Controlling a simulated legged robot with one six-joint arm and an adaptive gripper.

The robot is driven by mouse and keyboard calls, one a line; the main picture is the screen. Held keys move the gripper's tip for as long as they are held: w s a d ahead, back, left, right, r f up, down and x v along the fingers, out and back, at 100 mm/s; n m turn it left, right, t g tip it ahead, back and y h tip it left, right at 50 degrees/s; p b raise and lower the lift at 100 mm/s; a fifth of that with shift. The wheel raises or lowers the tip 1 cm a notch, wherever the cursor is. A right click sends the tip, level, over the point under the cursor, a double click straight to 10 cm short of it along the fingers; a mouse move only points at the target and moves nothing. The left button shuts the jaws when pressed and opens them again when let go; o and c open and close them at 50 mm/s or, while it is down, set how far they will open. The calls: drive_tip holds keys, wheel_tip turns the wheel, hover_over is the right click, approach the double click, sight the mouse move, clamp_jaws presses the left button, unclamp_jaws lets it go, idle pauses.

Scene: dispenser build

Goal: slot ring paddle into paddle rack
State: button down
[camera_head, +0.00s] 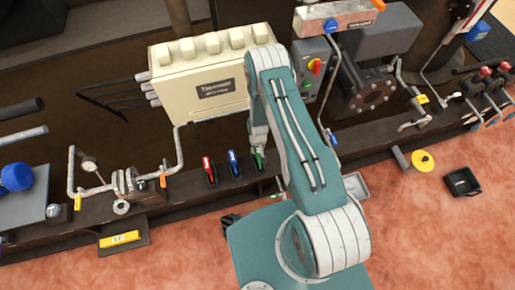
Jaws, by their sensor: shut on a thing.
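My teal and white arm rises from my body in the middle of the camera_head view and bends back down at the elbow. Its lower end passes behind the upper arm, so my gripper and anything in it are hidden. I make out no ring paddle with certainty. Red (209,169), blue (233,162) and green (258,159) upright pieces stand in a row on the dark ledge, left of my upper arm. The green one is close to my forearm. I cannot tell whether this row is the paddle rack.
Gauge piping (90,175) is at left, a dark flanged pipe (370,92) at right. A yellow disc (423,161) and black tray (462,182) are at right. The reddish floor (430,240) is mostly clear in front.

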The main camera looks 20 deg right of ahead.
drive_tip(key=shift+c, duration=1.8)
unclamp_jaws()
drive_tip(key=o, duration=0.4)
drive_tip(key=shift+c, duration=0.2)
drive_tip(key=shift+r, duration=4)
